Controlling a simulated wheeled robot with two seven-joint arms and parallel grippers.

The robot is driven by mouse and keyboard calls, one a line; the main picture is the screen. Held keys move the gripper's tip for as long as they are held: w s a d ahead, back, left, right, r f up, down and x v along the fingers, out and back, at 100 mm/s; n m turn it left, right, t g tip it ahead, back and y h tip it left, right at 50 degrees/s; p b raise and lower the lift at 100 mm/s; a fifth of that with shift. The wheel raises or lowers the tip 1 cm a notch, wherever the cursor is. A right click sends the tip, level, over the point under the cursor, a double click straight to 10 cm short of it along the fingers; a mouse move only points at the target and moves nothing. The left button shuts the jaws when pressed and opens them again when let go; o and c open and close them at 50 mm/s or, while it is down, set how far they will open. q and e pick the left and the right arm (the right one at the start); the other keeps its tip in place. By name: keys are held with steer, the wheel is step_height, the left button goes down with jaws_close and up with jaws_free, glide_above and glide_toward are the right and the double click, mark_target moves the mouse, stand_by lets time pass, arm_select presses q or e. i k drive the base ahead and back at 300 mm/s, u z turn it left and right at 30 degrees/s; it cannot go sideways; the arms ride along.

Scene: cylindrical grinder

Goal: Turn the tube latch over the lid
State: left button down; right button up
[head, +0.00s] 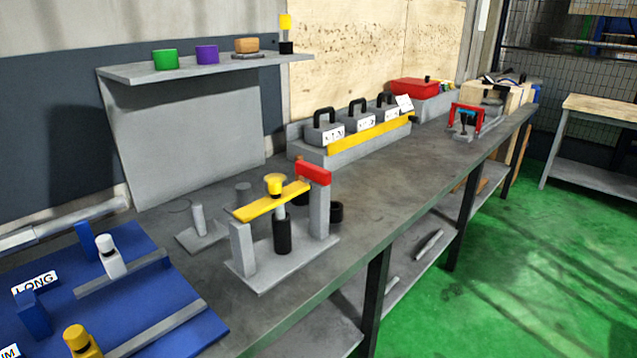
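No part labelled tube latch or lid is marked, so I cannot be sure which they are. A grey stand (283,262) with two upright posts is on the bench, left of centre. A yellow bar (255,206) lies from the top of its left post toward the right post. A red block (314,172) sits on top of the right post. A black tube (282,235) stands between the posts, with a pale rod above it. A yellow round knob (275,182) shows above the bar; whether it touches the bar is unclear. Neither of my grippers is in view.
A blue tray (130,250) with grey rails and upright pieces is at the lower left. A grey shelf (205,68) holds coloured cylinders. Grey weights with black handles (358,122) stand behind a yellow strip.

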mark_target(320, 175)
steer(key=z, duration=1.2)
steer(key=i, duration=0.6)
steer(key=u, duration=1.65)
